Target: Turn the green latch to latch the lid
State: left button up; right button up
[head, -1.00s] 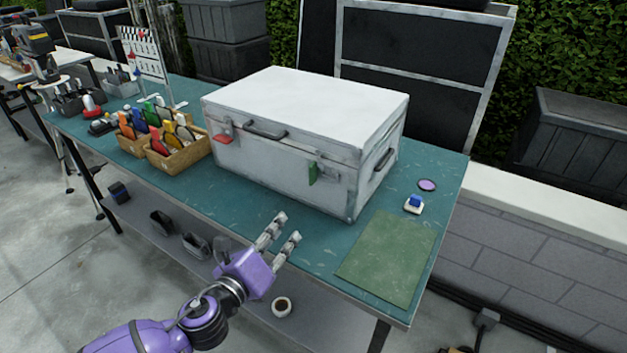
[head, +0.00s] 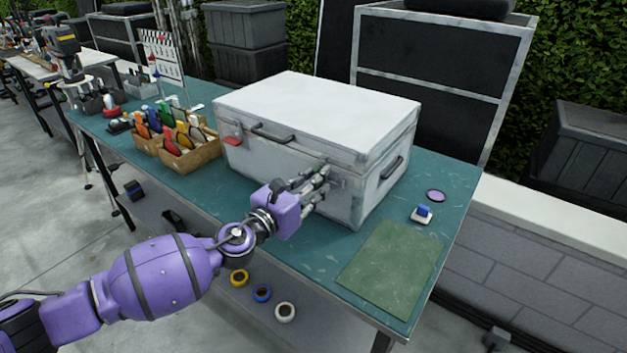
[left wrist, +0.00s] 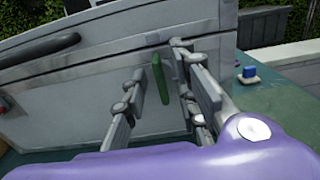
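The white metal case (head: 270,160) stands on the teal table with its lid (head: 318,108) down. The green latch (left wrist: 160,78) is on the case's front, long side roughly upright in the left wrist view. In the head view my gripper hides it. My left gripper (head: 318,187) is at the right part of the case's front. In the left wrist view its fingers (left wrist: 163,95) are open, one on either side of the green latch, with gaps visible. A red latch (head: 232,141) is on the front's left part, lying sideways. My right gripper is not in view.
A dark handle (head: 272,134) is on the case's front, left of my gripper. A green mat (head: 390,268), a blue-and-white item (head: 422,214) and a purple disc (head: 436,195) lie on the right. Wooden bins (head: 190,158) of coloured tools stand left. Rolls of tape lie on the lower shelf.

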pick_arm(q)
jog(key=shift+w+d, duration=0.1)
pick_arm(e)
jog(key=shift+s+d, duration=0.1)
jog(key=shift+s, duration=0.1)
pick_arm(q)
grip_shut()
jog(key=shift+w+a+f+n+p, duration=0.1)
jog(key=shift+n+p, duration=0.65)
jog(key=shift+n, duration=2.25)
jog(key=shift+w+a+f+n+p, duration=0.1)
jog(key=shift+n+p, duration=0.7)
jog(key=shift+n, duration=2.2)
jog(key=shift+a+n+p, duration=0.1)
jog(key=shift+n+p, duration=0.65)
jog(key=shift+n, duration=2.25)
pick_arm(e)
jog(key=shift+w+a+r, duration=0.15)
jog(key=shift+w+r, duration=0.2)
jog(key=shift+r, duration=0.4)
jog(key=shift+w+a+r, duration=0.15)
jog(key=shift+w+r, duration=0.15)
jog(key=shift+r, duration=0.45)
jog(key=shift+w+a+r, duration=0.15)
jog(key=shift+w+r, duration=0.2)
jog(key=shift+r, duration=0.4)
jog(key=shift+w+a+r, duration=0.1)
